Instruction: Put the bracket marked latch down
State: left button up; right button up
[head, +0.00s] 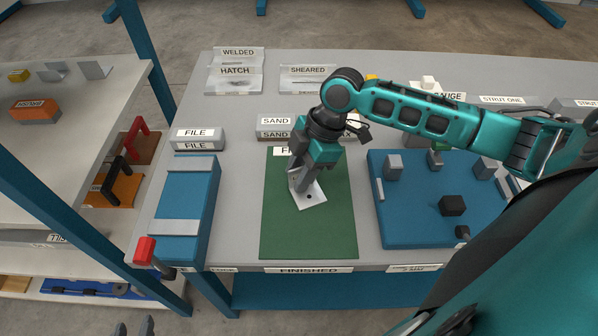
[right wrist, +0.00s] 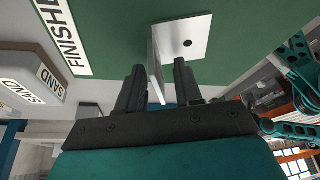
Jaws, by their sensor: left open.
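A pale metal angle bracket (head: 311,197) stands with its flat, holed foot on the green mat (head: 335,230); no latch mark is readable on it. In the right wrist view the bracket (right wrist: 187,40) shows its upright plate between my fingers. My right gripper (head: 300,183) is at the bracket, its fingers on either side of the plate. In the right wrist view the right gripper (right wrist: 161,72) has its fingertips apart, with a gap beside the plate. My left gripper (head: 133,328) is open and empty at the bottom edge, low in front of the table.
A blue fixture board (head: 410,228) with blocks and a black knob lies right of the mat. Label stands line the back. The mat's front part is clear.

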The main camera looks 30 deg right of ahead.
pick_arm(q)
jog(key=shift+w+r+p, duration=0.15)
jog(key=shift+r+p, duration=0.4)
jog(key=shift+r, duration=0.2)
pick_arm(e)
jog(key=v, duration=1.1)
jog(key=shift+r, duration=0.3)
